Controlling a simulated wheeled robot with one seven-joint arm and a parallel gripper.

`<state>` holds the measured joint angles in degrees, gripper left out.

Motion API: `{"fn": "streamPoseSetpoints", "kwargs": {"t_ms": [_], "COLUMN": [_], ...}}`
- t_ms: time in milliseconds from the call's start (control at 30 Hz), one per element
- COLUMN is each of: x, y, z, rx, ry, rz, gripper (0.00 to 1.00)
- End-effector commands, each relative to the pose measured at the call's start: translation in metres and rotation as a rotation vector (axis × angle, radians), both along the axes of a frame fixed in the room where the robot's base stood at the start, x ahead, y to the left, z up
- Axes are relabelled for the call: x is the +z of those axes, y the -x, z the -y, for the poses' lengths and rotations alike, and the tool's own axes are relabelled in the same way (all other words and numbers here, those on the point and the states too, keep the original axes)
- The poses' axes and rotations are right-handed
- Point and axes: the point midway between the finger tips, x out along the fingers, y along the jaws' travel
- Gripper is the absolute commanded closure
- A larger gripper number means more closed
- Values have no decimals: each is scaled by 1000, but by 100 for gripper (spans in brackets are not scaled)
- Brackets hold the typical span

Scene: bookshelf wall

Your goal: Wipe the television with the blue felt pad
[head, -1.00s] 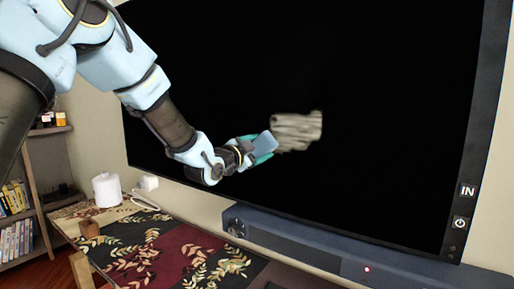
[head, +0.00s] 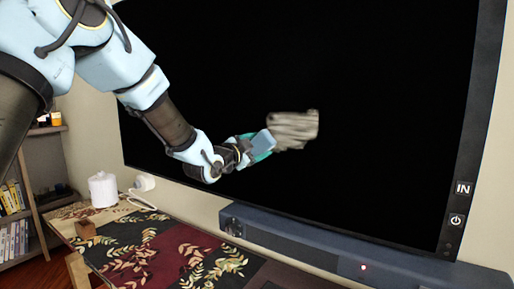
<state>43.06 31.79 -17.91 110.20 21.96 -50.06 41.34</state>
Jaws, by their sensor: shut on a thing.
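The television (head: 380,120) is a large black screen that fills most of the head view. A beige-grey streaky smear (head: 294,130) shows on its screen near the middle. My gripper (head: 258,147), with teal fingers, is in front of the screen just left of the smear. It is shut on the blue felt pad (head: 263,141), a small light blue piece. The pad's right edge meets or overlaps the smear's left edge in the picture. I cannot tell whether the pad touches the screen.
A dark blue soundbar (head: 300,249) runs below the television. A bookshelf (head: 30,195) is at far left.

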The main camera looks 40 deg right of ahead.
Motion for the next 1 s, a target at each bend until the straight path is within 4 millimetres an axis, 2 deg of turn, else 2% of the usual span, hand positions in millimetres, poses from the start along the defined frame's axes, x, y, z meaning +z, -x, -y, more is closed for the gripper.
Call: {"fn": "streamPoseSetpoints", "kwargs": {"t_ms": [767, 1000], "x": [0, -2], "y": [-3, 9], "z": [13, 15], "rx": [0, -2], "ry": [0, 2], "rz": [0, 2], "gripper": [71, 71]}}
